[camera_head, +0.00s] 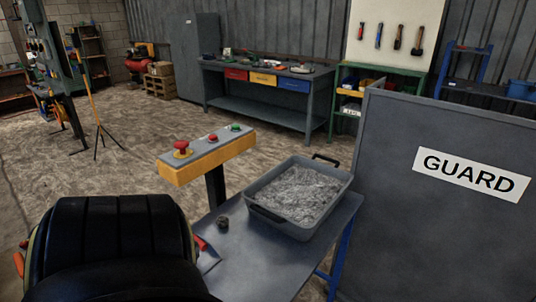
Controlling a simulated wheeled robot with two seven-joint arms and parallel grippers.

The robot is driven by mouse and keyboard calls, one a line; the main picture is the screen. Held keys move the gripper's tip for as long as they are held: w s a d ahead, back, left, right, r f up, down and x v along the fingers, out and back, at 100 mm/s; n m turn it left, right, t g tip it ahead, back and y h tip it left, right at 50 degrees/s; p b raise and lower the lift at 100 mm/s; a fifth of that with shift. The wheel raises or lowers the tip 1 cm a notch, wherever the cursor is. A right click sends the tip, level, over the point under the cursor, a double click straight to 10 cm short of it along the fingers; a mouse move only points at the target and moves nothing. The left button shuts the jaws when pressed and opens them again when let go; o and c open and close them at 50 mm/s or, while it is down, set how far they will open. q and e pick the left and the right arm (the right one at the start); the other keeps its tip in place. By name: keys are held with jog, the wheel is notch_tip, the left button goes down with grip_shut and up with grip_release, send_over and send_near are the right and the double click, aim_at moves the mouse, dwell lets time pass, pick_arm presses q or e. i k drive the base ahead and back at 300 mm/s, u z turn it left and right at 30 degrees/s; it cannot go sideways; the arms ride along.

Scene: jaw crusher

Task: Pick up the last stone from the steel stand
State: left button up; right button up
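A single small dark stone (222,223) lies on the grey top of the steel stand (262,262), near its left edge. The stone is left of a grey tray (283,222) on the same stand, with a gap between them. The tray has dark handles and a rough grey layer inside. Neither of my grippers can be made out in the head view. Nothing is seen touching the stone.
A large black ribbed body (115,245) fills the lower left, close to the stone's left. A yellow control box (208,158) with red and green buttons stands behind the stone. A GUARD panel (440,190) rises right of the tray. A workbench (265,105) is far back.

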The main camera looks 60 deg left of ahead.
aim_at(222, 222)
jog(key=i, duration=2.2)
jog(key=u, duration=3.75)
jog(key=i, duration=0.5)
jog(key=u, duration=0.05)
